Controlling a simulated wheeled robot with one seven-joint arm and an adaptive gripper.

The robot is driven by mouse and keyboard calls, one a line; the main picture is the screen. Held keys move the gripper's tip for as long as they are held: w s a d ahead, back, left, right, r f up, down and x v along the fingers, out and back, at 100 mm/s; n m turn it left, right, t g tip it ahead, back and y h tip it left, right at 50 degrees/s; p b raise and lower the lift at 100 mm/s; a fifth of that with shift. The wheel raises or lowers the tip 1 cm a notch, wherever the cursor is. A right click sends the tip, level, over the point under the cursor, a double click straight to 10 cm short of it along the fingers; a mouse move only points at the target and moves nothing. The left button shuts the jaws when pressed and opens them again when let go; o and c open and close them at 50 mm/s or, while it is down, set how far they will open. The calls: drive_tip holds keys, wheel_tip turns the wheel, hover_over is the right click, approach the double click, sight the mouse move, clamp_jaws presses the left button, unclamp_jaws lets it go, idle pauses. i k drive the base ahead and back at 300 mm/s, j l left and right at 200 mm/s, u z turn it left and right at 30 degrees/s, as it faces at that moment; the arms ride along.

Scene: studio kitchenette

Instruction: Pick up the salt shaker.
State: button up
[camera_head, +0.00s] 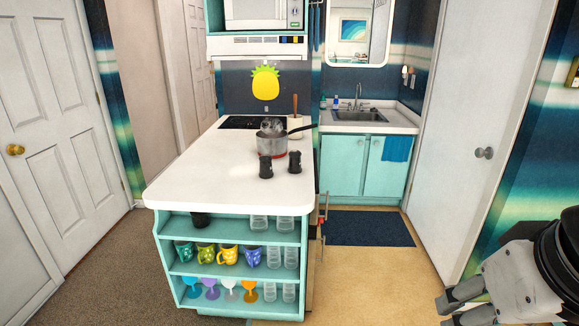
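Two small dark shakers stand upright on the white countertop (205,165), near its right edge. One is the left shaker (266,167), and the other is the right shaker (294,162), slightly farther back. Their labels are too small to read, so I cannot tell which is the salt shaker. My gripper (452,309) is at the lower right, out over the floor and well away from the counter. Its fingers look apart with nothing between them; the lower finger is partly cut off by the frame's edge.
A utensil holder (295,126) and a cooktop (243,122) are farther back. Shelves below the counter hold cups and glasses. Floor (365,275) and a dark mat (368,228) lie clear right of the counter.

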sight(266, 171)
drive_tip(key=i+j+z, duration=0.2)
drive_tip(key=i+j, duration=0.2)
drive_tip(key=j, duration=0.25)
drive_tip(key=i+j, duration=0.2)
drive_tip(key=j, duration=0.15)
drive_tip(key=i+j+z, duration=0.15)
drive_tip(key=j, duration=0.2)
drive_tip(key=i+j+z, duration=0.1)
drive_tip(key=j, duration=0.25)
drive_tip(key=i+j+z, duration=0.1)
drive_tip(key=i+j, duration=0.15)
drive_tip(key=j, duration=0.15)
